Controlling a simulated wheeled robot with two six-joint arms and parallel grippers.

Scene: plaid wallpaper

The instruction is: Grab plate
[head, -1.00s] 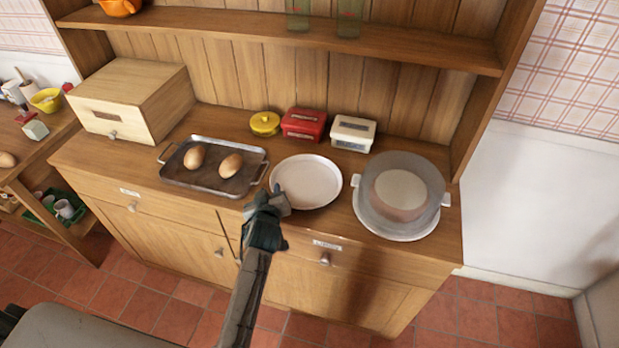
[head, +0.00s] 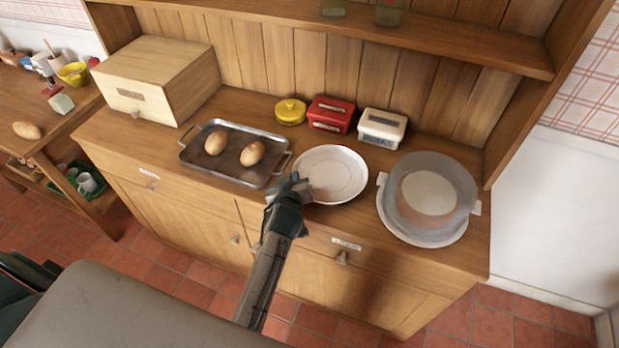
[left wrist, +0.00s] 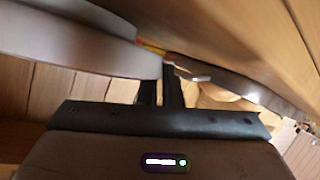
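A round white plate (head: 331,174) lies on the wooden sideboard, between a metal tray and a domed dish. It also shows large at the upper left of the left wrist view (left wrist: 75,42). My left gripper (head: 300,186) is at the plate's near left rim, overlapping it in the head view. In the left wrist view its two dark fingers (left wrist: 160,88) are close together beside the plate's edge. I cannot tell whether they are clamped on the rim. My right gripper is not in view.
The metal tray (head: 186,157) with two brown egg-shaped items is left of the plate. A translucent dome (head: 432,192) over a dish stands close on the right. Yellow (head: 290,111), red (head: 331,114) and white (head: 382,127) containers stand behind. A wooden box (head: 157,77) is at left.

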